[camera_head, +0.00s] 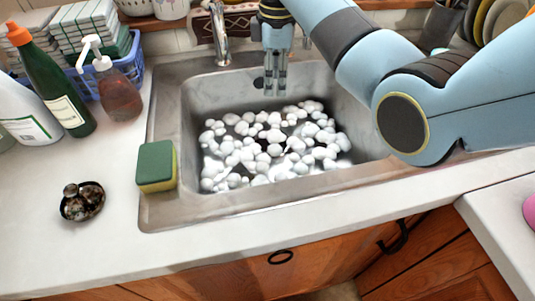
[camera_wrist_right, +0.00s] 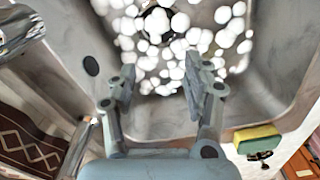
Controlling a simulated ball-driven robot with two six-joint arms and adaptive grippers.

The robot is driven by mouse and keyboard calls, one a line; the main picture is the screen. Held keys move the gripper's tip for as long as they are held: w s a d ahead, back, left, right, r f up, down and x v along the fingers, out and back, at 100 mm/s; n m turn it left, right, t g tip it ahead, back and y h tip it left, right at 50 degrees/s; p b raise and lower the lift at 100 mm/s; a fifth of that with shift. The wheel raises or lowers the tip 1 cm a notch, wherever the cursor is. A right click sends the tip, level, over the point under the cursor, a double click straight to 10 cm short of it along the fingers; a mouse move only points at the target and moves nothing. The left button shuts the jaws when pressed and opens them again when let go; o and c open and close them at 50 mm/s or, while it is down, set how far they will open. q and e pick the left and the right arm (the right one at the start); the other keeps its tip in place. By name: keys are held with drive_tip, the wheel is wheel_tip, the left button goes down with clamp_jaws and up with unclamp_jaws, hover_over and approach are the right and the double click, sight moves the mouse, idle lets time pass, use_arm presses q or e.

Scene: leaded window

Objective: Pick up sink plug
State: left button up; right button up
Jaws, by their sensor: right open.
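My left gripper is not in view.
The tap (camera_head: 219,45) stands behind the sink, left of my right gripper. A green and yellow sponge (camera_head: 156,166) sits on the left rim. Bottles (camera_head: 55,95), a soap dispenser (camera_head: 118,92) and a blue basket (camera_head: 130,62) stand at left. The front left counter is mostly clear.

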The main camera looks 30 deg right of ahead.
drive_tip(key=b, duration=0.6)
hover_over(271, 138)
wheel_tip(271, 138, down, 8)
drive_tip(key=f, duration=0.4)
drive_tip(key=f+b, duration=0.1)
drive_tip(key=shift+s+d+f, duration=0.15)
drive_tip(key=shift+s+f, duration=0.15)
drive_tip(key=shift+f, duration=0.1)
drive_tip(key=f, duration=0.2)
drive_tip(key=f+b, duration=0.1)
drive_tip(key=f, duration=0.2)
drive_tip(key=shift+w+f, duration=0.2)
drive_tip(key=shift+f, duration=0.05)
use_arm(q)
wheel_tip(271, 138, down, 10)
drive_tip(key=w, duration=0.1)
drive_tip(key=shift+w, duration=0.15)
use_arm(e)
clamp_jaws()
